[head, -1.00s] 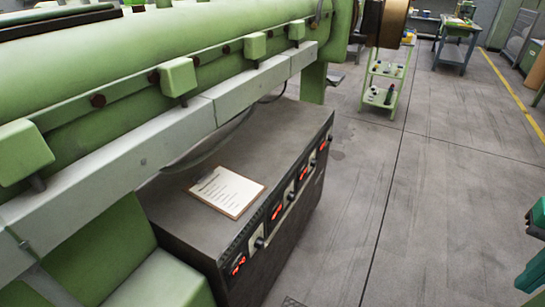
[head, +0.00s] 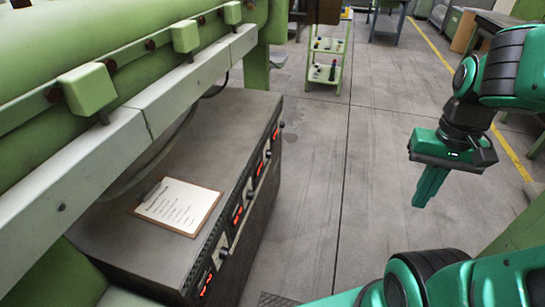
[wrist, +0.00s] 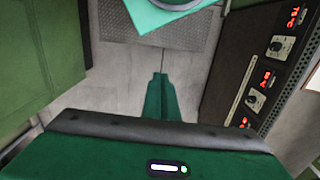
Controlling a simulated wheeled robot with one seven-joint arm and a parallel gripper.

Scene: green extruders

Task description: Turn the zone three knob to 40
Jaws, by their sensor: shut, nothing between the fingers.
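A dark control cabinet (head: 150,240) stands under the green extruder. Its front carries a row of red lit displays (head: 237,215) with small dark knobs (head: 249,195) between them. In the wrist view the panel is at the right, with a knob (wrist: 280,47) on a pale plate and another knob (wrist: 255,101) below it. Zone labels and digits are too small to read surely, so I cannot tell which knob is zone three. My gripper (head: 425,200) is shut and empty, fingers pointing down, well right of the panel and apart from it. Its closed fingers show in the wrist view (wrist: 159,76).
A clipboard (head: 178,205) lies on the cabinet top. The green extruder barrel (head: 50,40) with a pale rail (head: 180,85) overhangs the cabinet's left side. Open grey floor (head: 310,190) lies right of the cabinet. A green shelf cart (head: 328,60) stands farther back.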

